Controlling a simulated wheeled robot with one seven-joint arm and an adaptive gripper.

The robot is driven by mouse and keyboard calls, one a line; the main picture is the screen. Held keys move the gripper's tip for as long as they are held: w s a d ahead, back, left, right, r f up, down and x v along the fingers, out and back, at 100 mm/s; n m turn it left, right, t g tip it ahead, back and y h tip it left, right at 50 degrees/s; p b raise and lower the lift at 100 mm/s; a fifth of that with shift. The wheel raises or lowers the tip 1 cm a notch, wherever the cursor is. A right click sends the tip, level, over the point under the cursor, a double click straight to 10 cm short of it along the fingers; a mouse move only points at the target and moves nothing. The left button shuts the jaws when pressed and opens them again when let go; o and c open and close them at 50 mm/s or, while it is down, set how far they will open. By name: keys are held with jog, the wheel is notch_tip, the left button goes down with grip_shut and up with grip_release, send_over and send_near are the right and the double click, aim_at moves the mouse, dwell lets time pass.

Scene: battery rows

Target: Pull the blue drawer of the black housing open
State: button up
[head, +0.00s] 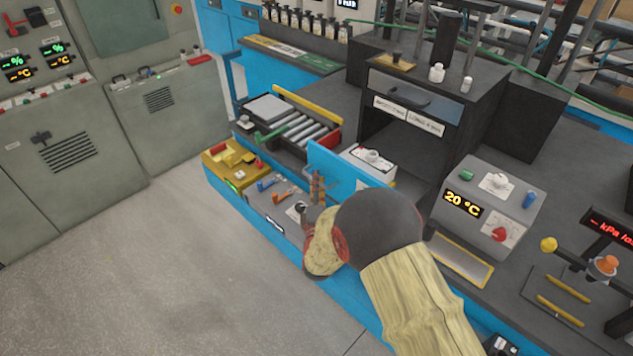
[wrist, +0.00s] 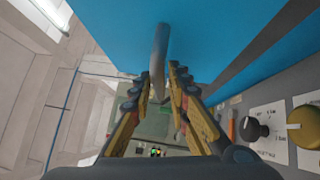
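The black housing (head: 484,112) stands on the bench in the head view, with a dark front below a label strip. The blue drawer front (head: 335,168) is in front of it, to the lower left, and stands apart from the housing face. In the wrist view the blue front (wrist: 230,35) fills the top, with a grey bar handle (wrist: 160,45) on it. My gripper (wrist: 160,76) has one finger on each side of the handle, close against it, and looks shut on it. In the head view my gripper (head: 317,186) is at the blue front, and my arm hides part of it.
A white-topped box with a knob (head: 372,157) shows behind the blue front. A roller tray (head: 303,130) and a yellow tray (head: 232,158) lie left of it. A temperature unit (head: 487,210) stands to the right. The floor (head: 180,250) in front of the bench is clear.

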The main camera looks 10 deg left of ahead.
jog(key=v, duration=1.2)
jog(key=shift+f, duration=0.1)
